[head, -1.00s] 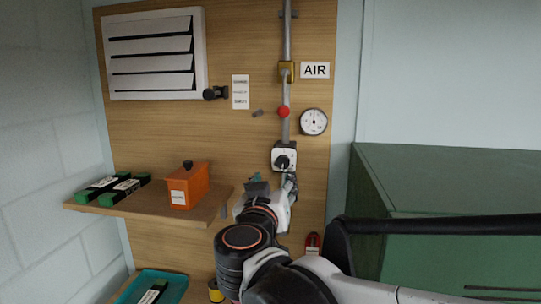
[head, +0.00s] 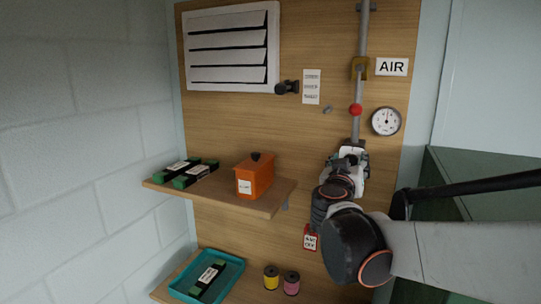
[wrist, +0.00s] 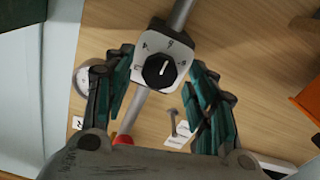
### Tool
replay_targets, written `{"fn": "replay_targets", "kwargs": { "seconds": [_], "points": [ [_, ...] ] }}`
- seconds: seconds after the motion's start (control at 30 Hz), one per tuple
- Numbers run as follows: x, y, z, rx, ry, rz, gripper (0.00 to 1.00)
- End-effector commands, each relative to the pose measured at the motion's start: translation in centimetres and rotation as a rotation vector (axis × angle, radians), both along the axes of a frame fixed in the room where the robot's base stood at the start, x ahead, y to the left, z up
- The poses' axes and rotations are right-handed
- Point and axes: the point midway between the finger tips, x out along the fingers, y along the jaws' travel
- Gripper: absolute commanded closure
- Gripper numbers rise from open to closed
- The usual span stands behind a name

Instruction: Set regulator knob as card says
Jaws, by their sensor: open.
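The regulator knob (wrist: 159,70) is black with a white pointer line, on a white marked plate (wrist: 148,46) on the pipe. In the wrist view the line points up, slightly right; the marks are too small to read surely. My gripper (wrist: 161,74) is open, its fingers either side of the knob with gaps. In the head view my gripper (head: 348,160) covers most of the regulator. A white card (head: 311,87) with several printed lines hangs on the board, its text too small to read. It partly shows in the wrist view (wrist: 178,142).
A round gauge (head: 386,121), red ball (head: 356,109) and AIR sign (head: 392,67) are near the pipe. A small peg (head: 327,110) and black knob (head: 288,87) stick out. The shelf (head: 267,203) holds an orange box (head: 255,177). A red tag (head: 310,238) hangs below.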

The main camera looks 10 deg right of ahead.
Motion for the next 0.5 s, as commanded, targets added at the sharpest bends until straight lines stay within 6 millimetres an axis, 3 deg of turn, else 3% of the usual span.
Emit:
{"fn": "replay_targets", "kwargs": {
  "seconds": [0.37,0.5],
  "points": [
    [0.35,-0.2,-0.03,0.0,0.0,0.0,0.51],
    [0.33,-0.19,-0.03,0.0,0.0,0.0,0.82]
  ]
}}
